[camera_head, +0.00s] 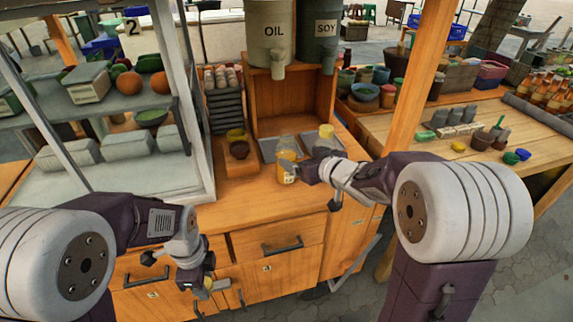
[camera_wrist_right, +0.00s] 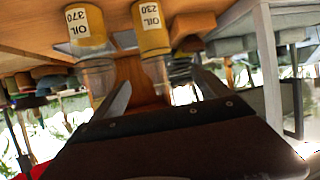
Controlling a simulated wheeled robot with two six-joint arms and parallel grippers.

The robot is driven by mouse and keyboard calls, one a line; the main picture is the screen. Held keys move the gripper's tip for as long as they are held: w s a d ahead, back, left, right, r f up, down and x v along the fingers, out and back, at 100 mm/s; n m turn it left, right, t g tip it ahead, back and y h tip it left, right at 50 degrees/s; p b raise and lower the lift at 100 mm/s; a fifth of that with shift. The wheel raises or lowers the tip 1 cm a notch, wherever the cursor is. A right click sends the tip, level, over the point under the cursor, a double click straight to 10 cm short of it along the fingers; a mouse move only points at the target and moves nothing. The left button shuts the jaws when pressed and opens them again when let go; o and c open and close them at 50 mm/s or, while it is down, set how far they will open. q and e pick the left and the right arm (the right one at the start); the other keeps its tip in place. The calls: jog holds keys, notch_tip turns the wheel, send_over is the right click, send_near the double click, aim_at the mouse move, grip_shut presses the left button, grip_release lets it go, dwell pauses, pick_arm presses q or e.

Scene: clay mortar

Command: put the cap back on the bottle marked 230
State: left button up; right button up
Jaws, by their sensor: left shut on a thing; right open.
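The bottle marked 230 (camera_wrist_right: 152,35) shows upside down in the right wrist view, with yellow oil below clear glass. The front bottle on the counter in the head view (camera_head: 287,168) appears to be this one. My right gripper (camera_head: 299,171) is open beside it. In the right wrist view the bottle's clear upper part lies between the spread fingers (camera_wrist_right: 160,90); contact cannot be told. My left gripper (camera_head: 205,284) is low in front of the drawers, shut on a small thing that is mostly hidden. It may be the cap, but I cannot tell.
A bottle marked 370 (camera_wrist_right: 86,35) stands beside the 230 one. A second bottle with a yellow top (camera_head: 326,132) is behind my right gripper. The oil dispenser (camera_head: 271,35) and soy dispenser (camera_head: 318,35) stand above on a wooden stand. A shelf rack (camera_head: 130,180) fills the left.

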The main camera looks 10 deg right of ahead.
aim_at(291, 153)
pick_arm(q)
jog(key=shift+w+f+b, duration=0.1)
jog(key=shift+f+b, duration=0.4)
jog(key=shift+f, duration=0.35)
pick_arm(e)
jog(key=x, duration=0.5)
jog(key=shift+f, duration=0.2)
jog(key=shift+w, duration=0.15)
pick_arm(q)
jog(key=shift+f+b, duration=0.45)
jog(key=shift+b, duration=0.05)
pick_arm(e)
jog(key=x, duration=0.5)
jog(key=shift+w+d+r, duration=0.1)
jog(key=shift+w+r, duration=0.05)
jog(key=shift+w, duration=0.1)
jog(key=shift+r, duration=0.1)
grip_shut()
pick_arm(q)
jog(key=shift+r, duration=0.1)
pick_arm(e)
jog(key=shift+r, duration=0.15)
